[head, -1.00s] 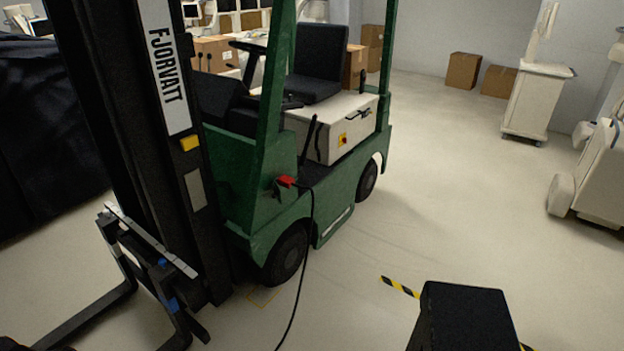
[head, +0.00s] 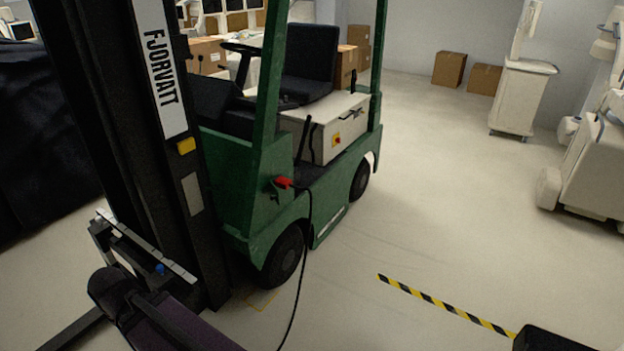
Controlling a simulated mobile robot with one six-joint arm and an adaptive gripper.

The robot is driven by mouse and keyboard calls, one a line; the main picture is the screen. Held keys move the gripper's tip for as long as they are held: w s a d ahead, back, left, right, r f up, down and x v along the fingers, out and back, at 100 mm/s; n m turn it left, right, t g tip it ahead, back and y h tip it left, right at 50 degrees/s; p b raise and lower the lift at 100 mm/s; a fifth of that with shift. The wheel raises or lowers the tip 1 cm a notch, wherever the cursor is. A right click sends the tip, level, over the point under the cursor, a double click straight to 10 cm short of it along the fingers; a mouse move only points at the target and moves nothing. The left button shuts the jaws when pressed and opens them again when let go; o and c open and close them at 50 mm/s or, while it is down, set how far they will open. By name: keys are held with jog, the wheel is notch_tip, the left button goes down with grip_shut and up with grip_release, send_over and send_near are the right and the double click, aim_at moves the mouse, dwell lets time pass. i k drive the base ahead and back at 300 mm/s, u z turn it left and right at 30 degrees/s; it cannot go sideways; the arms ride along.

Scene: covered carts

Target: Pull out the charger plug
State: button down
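The red charger plug (head: 283,182) sits in the side of the green forklift (head: 231,180), below the seat area. A black cable (head: 304,265) hangs from it down to the floor and runs out of the bottom edge. A dark part of my arm (head: 150,310) shows at the lower left, in front of the forks. My gripper is not in view, so I cannot see its fingers. Nothing covers the plug from this side.
The forklift's black mast (head: 130,130) and fork carriage (head: 145,245) stand at the left. Yellow-black tape (head: 445,305) lies on the floor at the right. White carts (head: 521,97) and cardboard boxes (head: 449,68) stand behind.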

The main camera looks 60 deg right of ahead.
aim_at(282, 182)
jog(key=z, duration=0.15)
jog(key=k, duration=0.15)
jog(key=z, duration=1.65)
jog(key=k, duration=0.95)
jog(key=u, duration=0.2)
jog(key=i, duration=0.75)
